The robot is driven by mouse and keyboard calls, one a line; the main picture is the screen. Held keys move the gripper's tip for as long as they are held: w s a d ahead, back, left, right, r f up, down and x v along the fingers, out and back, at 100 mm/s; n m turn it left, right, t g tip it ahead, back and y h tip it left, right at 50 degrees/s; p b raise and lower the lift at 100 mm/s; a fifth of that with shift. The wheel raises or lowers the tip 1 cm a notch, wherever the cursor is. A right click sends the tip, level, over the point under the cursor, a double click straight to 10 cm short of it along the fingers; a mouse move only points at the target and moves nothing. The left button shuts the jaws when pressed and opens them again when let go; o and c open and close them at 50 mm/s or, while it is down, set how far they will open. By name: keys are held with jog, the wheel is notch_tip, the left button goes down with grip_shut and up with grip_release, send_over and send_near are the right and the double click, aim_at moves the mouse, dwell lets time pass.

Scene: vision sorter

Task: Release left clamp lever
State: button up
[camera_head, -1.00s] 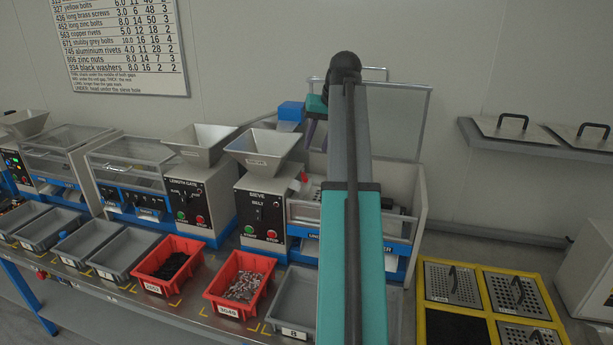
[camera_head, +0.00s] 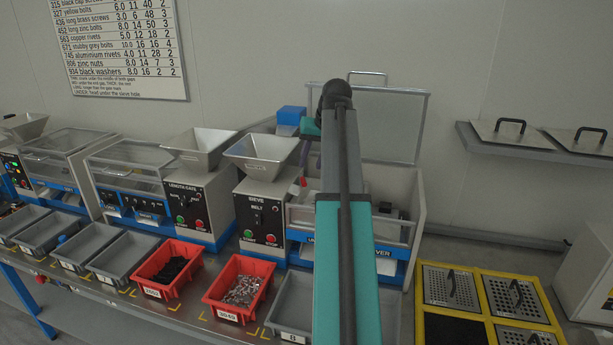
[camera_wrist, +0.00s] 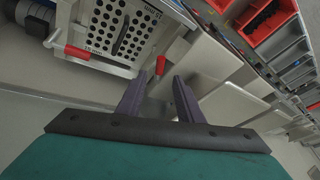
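The sieve machine (camera_head: 262,212) stands in the middle of the bench. Its perforated sieve plate (camera_wrist: 112,38) shows at the top of the wrist view. A red-handled clamp lever (camera_wrist: 160,66) sits at the side nearest the red bins, just beyond and between my fingertips; I take it as the left one. It also shows as a small red spot in the head view (camera_head: 303,182). A second red lever (camera_wrist: 77,52) is on the plate's other side. My gripper (camera_wrist: 160,82) is open, its two fingers apart with nothing held. Contact with the lever cannot be told.
A hopper (camera_head: 262,150) stands close left of my gripper. A raised clear lid (camera_head: 390,120) is behind my arm. Red bins (camera_head: 240,290) and grey bins line the bench front. Spare plates lie in a yellow rack (camera_head: 478,290) at right.

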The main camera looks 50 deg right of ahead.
aim_at(304, 180)
jog(key=shift+p+x, duration=0.5)
jog(key=shift+x, duration=3.5)
grip_shut()
